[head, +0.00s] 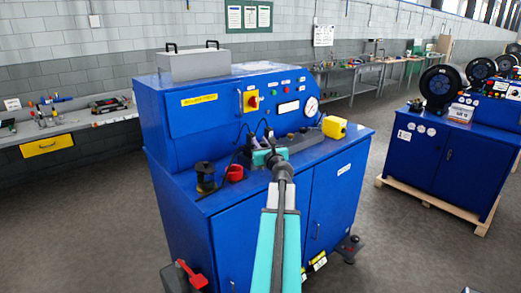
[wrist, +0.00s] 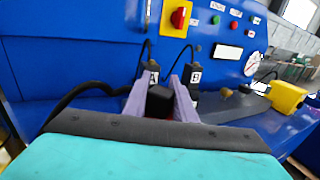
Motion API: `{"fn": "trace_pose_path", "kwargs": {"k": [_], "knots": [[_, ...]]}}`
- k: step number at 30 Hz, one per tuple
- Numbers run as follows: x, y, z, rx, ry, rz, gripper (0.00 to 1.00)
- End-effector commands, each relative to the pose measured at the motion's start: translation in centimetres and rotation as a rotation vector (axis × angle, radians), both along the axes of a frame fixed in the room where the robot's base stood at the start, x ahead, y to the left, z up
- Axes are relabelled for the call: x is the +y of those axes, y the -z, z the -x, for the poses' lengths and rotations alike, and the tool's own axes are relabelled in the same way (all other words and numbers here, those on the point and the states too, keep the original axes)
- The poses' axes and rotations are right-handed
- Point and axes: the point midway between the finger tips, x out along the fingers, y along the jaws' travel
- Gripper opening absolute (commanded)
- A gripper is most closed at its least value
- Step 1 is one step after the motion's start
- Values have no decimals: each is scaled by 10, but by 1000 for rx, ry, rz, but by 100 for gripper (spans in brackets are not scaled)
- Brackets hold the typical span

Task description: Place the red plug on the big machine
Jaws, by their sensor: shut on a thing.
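The big blue machine (head: 262,215) stands in the middle of the head view, and its front panel and ledge fill the wrist view (wrist: 70,50). My gripper (head: 264,157) is over the machine's ledge. In the wrist view its purple fingers (wrist: 162,96) are shut on a small dark block (wrist: 160,101). A trace of red shows low between the fingers; I cannot tell whether this is the red plug. Black plugs marked A (wrist: 150,75) and B (wrist: 192,76) stand just behind the fingers. A red cup-like piece (head: 235,173) sits on the ledge left of my gripper.
A black spool-like part (head: 205,178) stands on the ledge's left, with a black cable beside it. A yellow box (head: 334,127) is at its right, also in the wrist view (wrist: 286,96).

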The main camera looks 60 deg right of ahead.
Motion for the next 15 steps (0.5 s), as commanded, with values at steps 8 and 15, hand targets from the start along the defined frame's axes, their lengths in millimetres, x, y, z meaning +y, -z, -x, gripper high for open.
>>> {"fn": "trace_pose_path", "kwargs": {"k": [8,15], "knots": [[-1,28,2,-1,3,-1,0],[-1,31,2,-1,3,1,0]]}}
